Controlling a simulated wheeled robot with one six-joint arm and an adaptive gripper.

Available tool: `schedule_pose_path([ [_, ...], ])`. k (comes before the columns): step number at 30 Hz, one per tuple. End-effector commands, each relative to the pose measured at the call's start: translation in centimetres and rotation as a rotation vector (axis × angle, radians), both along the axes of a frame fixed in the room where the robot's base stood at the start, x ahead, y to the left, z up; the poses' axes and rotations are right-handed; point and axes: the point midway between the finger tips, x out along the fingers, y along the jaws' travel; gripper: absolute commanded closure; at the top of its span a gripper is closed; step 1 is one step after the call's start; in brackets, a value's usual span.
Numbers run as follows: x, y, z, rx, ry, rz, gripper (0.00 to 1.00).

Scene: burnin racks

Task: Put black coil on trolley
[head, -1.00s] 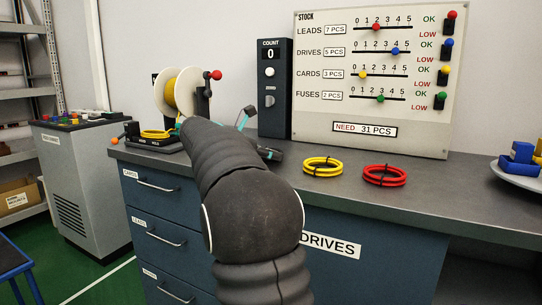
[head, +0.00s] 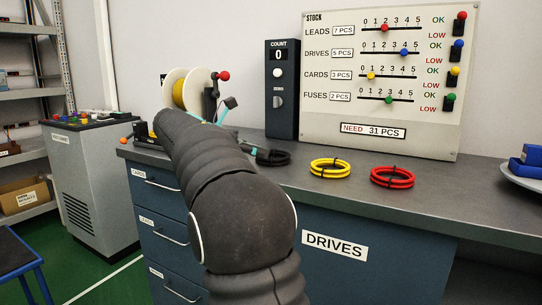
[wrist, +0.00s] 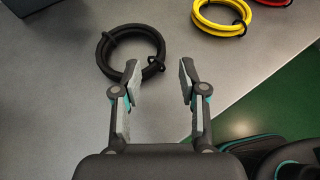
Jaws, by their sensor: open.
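The black coil (wrist: 108,62) lies flat on the grey bench top in the wrist view, ahead of my gripper and to its left. It also shows in the head view (head: 275,159), partly hidden by my gripper. My gripper (wrist: 160,68) is open and empty. Its left fingertip overlaps the coil's right edge in the wrist view; I cannot tell whether they touch. A blue-framed stand with a dark top (head: 15,258), which looks like the trolley, is partly in view at the lower left of the head view.
A yellow coil (head: 330,168) and a red coil (head: 392,177) lie to the right on the bench. A stock board (head: 437,120) and a count box (head: 283,118) stand behind. A wire spool (head: 193,90) is at the left. Green floor lies beside the bench.

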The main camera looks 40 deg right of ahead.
Motion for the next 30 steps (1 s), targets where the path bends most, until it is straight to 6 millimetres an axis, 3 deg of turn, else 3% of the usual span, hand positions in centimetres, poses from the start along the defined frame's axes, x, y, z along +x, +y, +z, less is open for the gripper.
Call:
schedule_pose_path([
  [3,0.4,2.2,0.9,0.0,-0.001,0.004,0.58],
  [9,0.7,4.6,1.9,0.0,-0.001,0.002,0.58],
  [22,0.6,5.5,2.2,0.005,-0.009,0.001,0.58],
  [26,-0.6,6.2,1.5,0.052,-0.086,0.01,0.58],
  [30,-3.6,8.1,-0.7,0.176,-0.274,0.007,0.58],
])
